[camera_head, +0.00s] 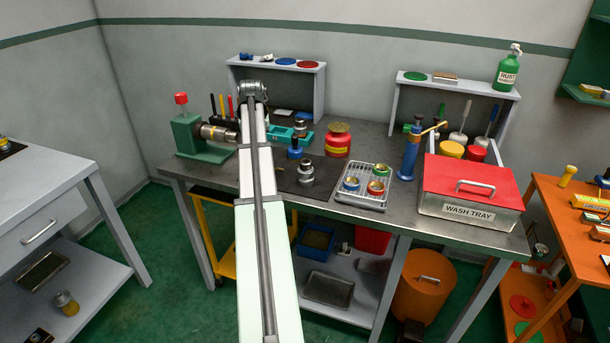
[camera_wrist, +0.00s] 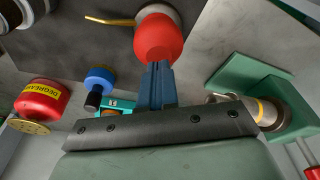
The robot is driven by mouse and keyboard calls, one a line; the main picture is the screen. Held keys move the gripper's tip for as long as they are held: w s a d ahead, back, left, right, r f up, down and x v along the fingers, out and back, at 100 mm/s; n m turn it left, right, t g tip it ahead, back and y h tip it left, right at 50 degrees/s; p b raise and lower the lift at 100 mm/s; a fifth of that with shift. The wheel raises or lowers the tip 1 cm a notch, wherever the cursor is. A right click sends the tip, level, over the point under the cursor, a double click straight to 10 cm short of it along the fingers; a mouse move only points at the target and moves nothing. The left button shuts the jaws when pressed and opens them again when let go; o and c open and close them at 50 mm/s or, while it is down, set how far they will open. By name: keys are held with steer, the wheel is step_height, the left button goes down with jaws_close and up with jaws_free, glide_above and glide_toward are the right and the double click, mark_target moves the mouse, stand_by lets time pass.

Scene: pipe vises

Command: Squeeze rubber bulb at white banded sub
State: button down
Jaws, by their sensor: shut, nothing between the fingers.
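A red rubber bulb (camera_wrist: 156,38) sits on a round metal body with a bent yellow spout (camera_wrist: 110,20) in the wrist view. My arm hides it in the head view. My gripper (camera_wrist: 158,66) is shut and empty, its blue fingertips overlapping the bulb's near edge; I cannot tell whether they touch it. A metal sub (camera_head: 306,172) stands on the dark mat right of my arm; its band colour is unclear. Another sub (camera_head: 215,133) with a yellowish band lies in the green vise (camera_head: 187,135), also seen in the wrist view (camera_wrist: 242,78).
A small shelf (camera_head: 320,85) stands behind.

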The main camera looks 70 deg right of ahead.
steer(key=shift+x, duration=1)
stand_by(0.4)
steer(key=shift+v, duration=1.05)
steer(key=shift+a+x, duration=0.2)
steer(key=shift+x, duration=1)
steer(key=shift+s+r, duration=0.1)
steer(key=shift+v, duration=1.05)
steer(key=shift+d+r, duration=0.1)
steer(key=shift+d, duration=0.1)
steer(key=shift+w+d+v, duration=0.1)
steer(key=shift+d+v, duration=0.05)
steer(key=shift+v, duration=0.8)
steer(key=shift+w+d+v, duration=0.1)
steer(key=shift+d+v, duration=0.1)
steer(key=shift+v, duration=0.75)
steer(key=shift+w+d+v, duration=0.1)
steer(key=shift+d+v, duration=0.05)
steer(key=shift+v, duration=0.85)
steer(key=shift+w+r, duration=0.1)
